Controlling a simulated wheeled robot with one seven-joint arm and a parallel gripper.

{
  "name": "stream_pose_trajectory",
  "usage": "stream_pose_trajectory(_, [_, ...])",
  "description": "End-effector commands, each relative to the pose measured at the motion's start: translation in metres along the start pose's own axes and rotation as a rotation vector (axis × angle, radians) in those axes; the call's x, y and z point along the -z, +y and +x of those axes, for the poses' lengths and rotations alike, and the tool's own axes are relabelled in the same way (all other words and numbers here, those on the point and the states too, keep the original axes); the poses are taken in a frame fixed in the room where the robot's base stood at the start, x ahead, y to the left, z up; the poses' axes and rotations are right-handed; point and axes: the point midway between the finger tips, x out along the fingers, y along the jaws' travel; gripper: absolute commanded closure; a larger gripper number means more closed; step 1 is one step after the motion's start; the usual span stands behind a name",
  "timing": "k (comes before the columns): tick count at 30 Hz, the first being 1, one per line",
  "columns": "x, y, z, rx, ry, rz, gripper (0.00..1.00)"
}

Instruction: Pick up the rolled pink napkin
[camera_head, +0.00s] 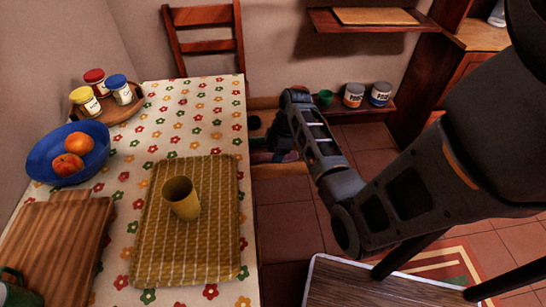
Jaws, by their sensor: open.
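My gripper (273,140) is at the end of my arm, low beside the table's right edge, and it is small and dark in this view. It is open, though the fingers are hard to make out. A small pinkish patch (290,156) shows just below and beside it, partly hidden by my arm and the table edge. I cannot tell whether this patch is the rolled pink napkin. No pink napkin shows on the tabletop.
A chair (205,46) stands behind. Tiled floor lies between.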

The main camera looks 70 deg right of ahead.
Motion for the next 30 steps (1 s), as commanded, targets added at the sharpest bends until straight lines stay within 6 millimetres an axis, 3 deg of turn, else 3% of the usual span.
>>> stream_pose_trajectory(2, [0.0001,0.0,-0.0002,0.0,0.0,0.0,0.36])
stream_pose_trajectory(22, [0.0001,-0.0001,-0.0004,0.001,0.0,0.0,0.99])
stream_pose_trajectory(30, [0.0001,-0.0001,-0.0004,0.001,0.0,0.0,1.0])
